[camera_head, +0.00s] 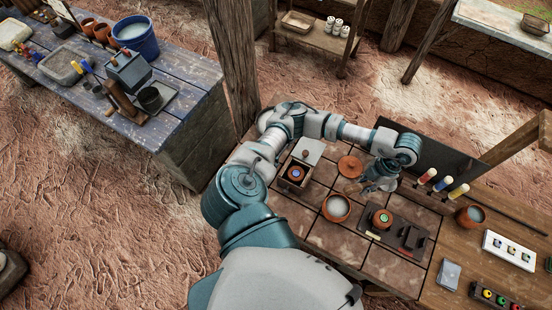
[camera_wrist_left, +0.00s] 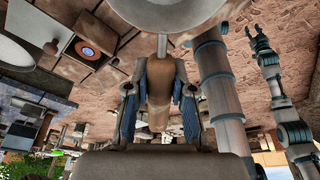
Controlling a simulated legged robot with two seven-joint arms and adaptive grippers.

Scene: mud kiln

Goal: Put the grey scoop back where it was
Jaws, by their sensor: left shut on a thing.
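My left gripper (camera_head: 378,180) is low over the tiled worktop, near the orange-brown lid and the bowl of pale stuff. In the left wrist view its fingers (camera_wrist_left: 158,112) are shut on the tan handle of the grey scoop (camera_wrist_left: 158,75). A thin grey shaft runs from the handle to a broad pale grey part at the top edge, cut off by the frame. In the head view the scoop is mostly hidden by the gripper and wrist. My right gripper (camera_wrist_left: 257,32) shows in the wrist view, empty with its fingers apart; it is outside the head view.
An orange-brown bowl (camera_head: 336,208) of pale stuff, a round lid (camera_head: 350,166) and a box with a blue-centred disc (camera_head: 295,174) are close by. A dark tray (camera_head: 399,235) holds a small pot. Colour-topped sticks (camera_head: 442,184) stand right. A blue bench (camera_head: 190,75) is at left.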

